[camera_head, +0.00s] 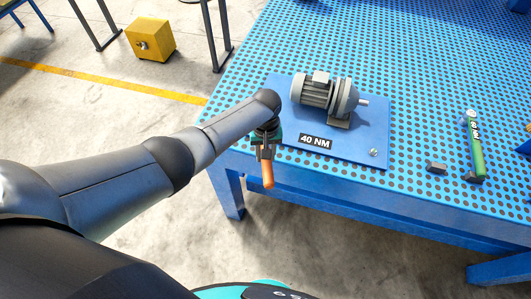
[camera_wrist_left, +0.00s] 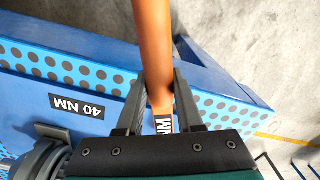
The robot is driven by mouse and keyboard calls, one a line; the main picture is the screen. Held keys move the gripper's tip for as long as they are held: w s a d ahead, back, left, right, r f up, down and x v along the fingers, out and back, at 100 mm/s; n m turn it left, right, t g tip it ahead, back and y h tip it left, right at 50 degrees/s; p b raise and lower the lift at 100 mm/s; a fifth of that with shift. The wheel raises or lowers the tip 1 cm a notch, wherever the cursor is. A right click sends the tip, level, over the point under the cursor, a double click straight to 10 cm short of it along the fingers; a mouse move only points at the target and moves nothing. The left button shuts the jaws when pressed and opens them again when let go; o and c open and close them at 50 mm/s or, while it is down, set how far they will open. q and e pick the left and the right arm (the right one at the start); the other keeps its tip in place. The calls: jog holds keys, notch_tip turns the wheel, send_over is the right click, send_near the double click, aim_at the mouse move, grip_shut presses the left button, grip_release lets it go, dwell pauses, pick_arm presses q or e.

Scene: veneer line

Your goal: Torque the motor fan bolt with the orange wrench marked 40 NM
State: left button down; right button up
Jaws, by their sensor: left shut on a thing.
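My left gripper (camera_head: 265,150) is shut on the orange wrench (camera_head: 267,177), at the front edge of the blue table. In the left wrist view the fingers (camera_wrist_left: 160,98) clasp the orange wrench (camera_wrist_left: 153,45); a white label, partly hidden and ending in "NM", shows between them. The grey motor (camera_head: 318,93) sits on a blue plate (camera_head: 362,128) with a "40 NM" label (camera_head: 315,142), beyond and to the right of the gripper. A bolt head (camera_head: 374,152) shows at the plate's front right corner. The wrench's head is hidden. My right gripper is not in view.
A green wrench (camera_head: 476,148) lies on the perforated blue table (camera_head: 420,55) at the right, beside a small dark block (camera_head: 436,167). A yellow box (camera_head: 150,40) stands on the floor at upper left. The table behind the motor is clear.

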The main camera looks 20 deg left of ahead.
pick_arm(q)
jog(key=shift+f+b, duration=0.75)
jog(key=shift+f, duration=0.1)
jog(key=shift+a+r, duration=0.1)
jog(key=a+m, duration=0.8)
jog(key=a, duration=0.3)
jog(key=shift+w+m, duration=0.15)
jog(key=shift+m, duration=0.25)
dwell(1.4)
